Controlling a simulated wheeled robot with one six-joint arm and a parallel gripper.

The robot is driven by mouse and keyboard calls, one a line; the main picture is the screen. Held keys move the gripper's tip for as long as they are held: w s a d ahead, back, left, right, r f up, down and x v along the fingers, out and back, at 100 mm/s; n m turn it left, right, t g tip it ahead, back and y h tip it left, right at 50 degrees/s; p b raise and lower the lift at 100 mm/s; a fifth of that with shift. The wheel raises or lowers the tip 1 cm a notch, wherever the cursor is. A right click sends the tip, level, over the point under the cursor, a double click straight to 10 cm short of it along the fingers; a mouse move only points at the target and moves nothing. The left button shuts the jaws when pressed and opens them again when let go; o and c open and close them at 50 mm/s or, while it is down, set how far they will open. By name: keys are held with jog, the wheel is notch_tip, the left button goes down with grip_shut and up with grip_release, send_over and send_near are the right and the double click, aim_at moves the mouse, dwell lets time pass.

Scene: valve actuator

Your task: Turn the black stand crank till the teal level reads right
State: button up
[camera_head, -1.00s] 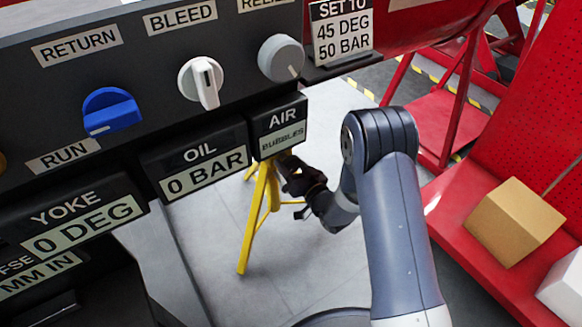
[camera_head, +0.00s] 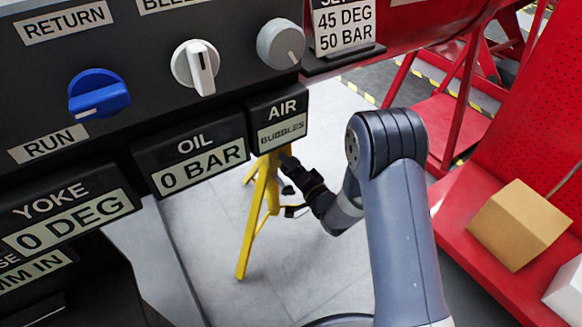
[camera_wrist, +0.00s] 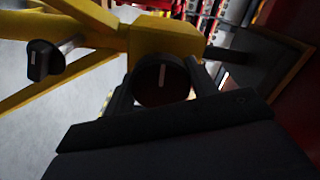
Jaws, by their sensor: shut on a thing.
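A yellow stand (camera_head: 251,225) stands on the floor beyond the black panel, and its upper part (camera_wrist: 165,38) shows in the wrist view. My gripper (camera_head: 290,176) is at the stand's upper right side. In the wrist view my gripper (camera_wrist: 163,95) has its dark fingers on both sides of a round black knob (camera_wrist: 150,78) with a pale line, and is shut on it. A second black handle (camera_wrist: 42,62) with a pale mark sticks out from the stand at the left. I cannot tell which of the two is the crank. I make out no teal level.
The black panel holds a blue knob (camera_head: 98,95), a white knob (camera_head: 196,66) and a grey knob (camera_head: 281,44). Its displays read OIL 0 BAR, YOKE 0 DEG and AIR BUBBLES (camera_head: 279,131). A red bench (camera_head: 462,212) with a cardboard box (camera_head: 518,226) is at the right.

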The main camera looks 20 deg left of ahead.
dwell(0.4)
jog(key=o, duration=1)
jog(key=shift+d, duration=0.1)
jog(key=p+v, duration=0.2)
jog(key=v, duration=0.8)
jog(key=shift+s+d+p, duration=0.2)
jog(key=shift+s+p, duration=0.1)
